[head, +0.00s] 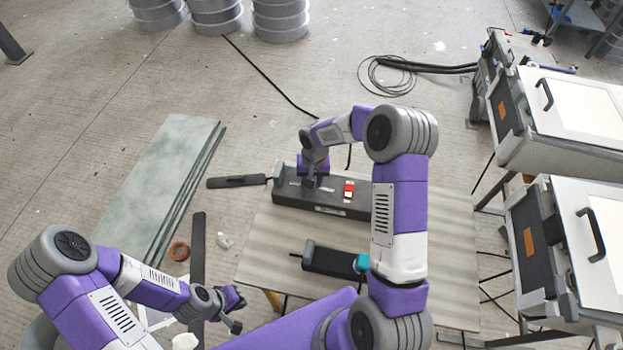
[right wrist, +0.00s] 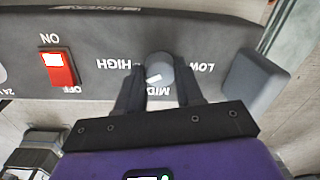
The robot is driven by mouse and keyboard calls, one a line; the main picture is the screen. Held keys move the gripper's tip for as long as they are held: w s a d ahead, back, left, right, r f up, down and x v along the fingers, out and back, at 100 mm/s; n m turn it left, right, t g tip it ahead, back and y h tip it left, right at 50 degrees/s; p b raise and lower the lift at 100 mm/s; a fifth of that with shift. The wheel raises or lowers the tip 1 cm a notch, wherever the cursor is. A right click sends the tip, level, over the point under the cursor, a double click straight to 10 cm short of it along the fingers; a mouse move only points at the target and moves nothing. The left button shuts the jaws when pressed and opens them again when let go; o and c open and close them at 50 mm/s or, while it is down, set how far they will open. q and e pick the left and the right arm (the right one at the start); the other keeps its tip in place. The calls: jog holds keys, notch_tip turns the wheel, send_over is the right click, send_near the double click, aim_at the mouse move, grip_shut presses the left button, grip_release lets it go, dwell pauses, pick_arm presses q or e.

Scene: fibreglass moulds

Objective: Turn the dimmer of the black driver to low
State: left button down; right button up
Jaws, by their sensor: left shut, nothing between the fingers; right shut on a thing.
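The black driver (head: 345,205) is a long dark box lying on the light board in the head view. In the right wrist view its dimmer (right wrist: 160,66) is a round grey knob with a white mark on its lower side, facing roughly the MID label. HIGH is printed left of the knob and LOW right of it. My right gripper (right wrist: 158,78) is shut on the knob, one finger on each side; in the head view it comes down onto the driver's left part. My left gripper (head: 236,325) is shut and empty, low at the left, apart from the driver.
A red ON/OFF switch (right wrist: 60,68) sits beside the dimmer on the driver. A smaller dark box (head: 330,262) lies nearer on the board (head: 440,225). Green-grey slabs (head: 160,180) lie at the left. White-lidded machines (head: 580,110) stand at the right. Cables cross the floor.

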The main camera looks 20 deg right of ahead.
jog(key=n, duration=0.4)
jog(key=shift+n+p, duration=0.3)
jog(key=shift+p, duration=0.05)
jog(key=n, duration=0.3)
jog(key=shift+w+n, duration=0.1)
jog(key=shift+n, duration=0.2)
jog(key=n+p, duration=0.1)
jog(key=n, duration=0.3)
jog(key=shift+n+g, duration=0.3)
jog(key=n+p, duration=0.1)
jog(key=n, duration=0.3)
jog(key=shift+r+n, duration=0.1)
jog(key=shift+n, duration=0.2)
jog(key=n+p, duration=0.1)
jog(key=n, duration=0.5)
jog(key=shift+h, duration=0.3)
jog(key=n+p, duration=0.1)
jog(key=n, duration=0.2)
jog(key=shift+a+n, duration=0.1)
jog(key=shift+n, duration=0.3)
jog(key=shift+n+p, duration=0.3)
jog(key=shift+n, duration=1.6)
